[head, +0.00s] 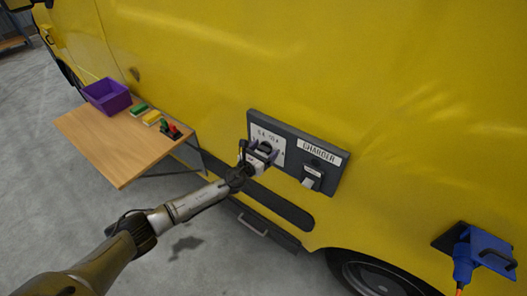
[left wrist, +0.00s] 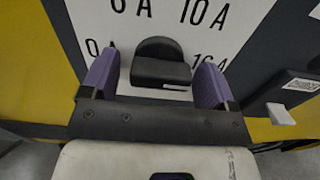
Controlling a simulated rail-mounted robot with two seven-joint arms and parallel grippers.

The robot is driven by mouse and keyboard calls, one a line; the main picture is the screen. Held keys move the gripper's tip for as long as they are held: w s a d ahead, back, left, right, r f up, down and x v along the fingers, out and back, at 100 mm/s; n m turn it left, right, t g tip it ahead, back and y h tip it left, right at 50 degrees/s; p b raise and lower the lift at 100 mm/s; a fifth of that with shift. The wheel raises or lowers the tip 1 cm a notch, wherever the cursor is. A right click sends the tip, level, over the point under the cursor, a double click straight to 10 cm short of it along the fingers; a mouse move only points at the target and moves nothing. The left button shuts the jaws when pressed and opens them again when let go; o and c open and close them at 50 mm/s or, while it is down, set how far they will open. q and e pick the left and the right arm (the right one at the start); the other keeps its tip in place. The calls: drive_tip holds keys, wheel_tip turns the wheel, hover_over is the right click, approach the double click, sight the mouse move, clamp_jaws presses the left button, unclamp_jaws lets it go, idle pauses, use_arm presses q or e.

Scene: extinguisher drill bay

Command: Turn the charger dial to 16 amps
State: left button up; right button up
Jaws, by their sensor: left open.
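The charger panel (head: 325,184) is a dark grey box on the yellow van's side, with a "CHARGER" label and a white dial plate (head: 277,142). In the left wrist view the black dial (left wrist: 160,50) sits on the white plate (left wrist: 155,20), marked 0 A at left, 6 A and 10 A above, and 16 A at right. Which mark the dial points to is unclear. My left gripper (head: 262,150) is at the plate; its purple-padded fingers (left wrist: 155,78) are open, one on each side of the dial, with visible gaps. My right gripper is out of view.
Right of the plate, a small labelled unit (head: 313,175) projects from the panel. A wooden table (head: 110,145) at left holds a purple bin (head: 107,96) and several small items. A blue connector (head: 485,252) with an orange cable is at lower right.

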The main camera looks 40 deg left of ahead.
use_arm(q)
drive_tip(key=shift+s, duration=0.15)
drive_tip(key=s+p, duration=0.1)
drive_tip(key=s, duration=1.2)
drive_tip(key=shift+s+d, duration=0.3)
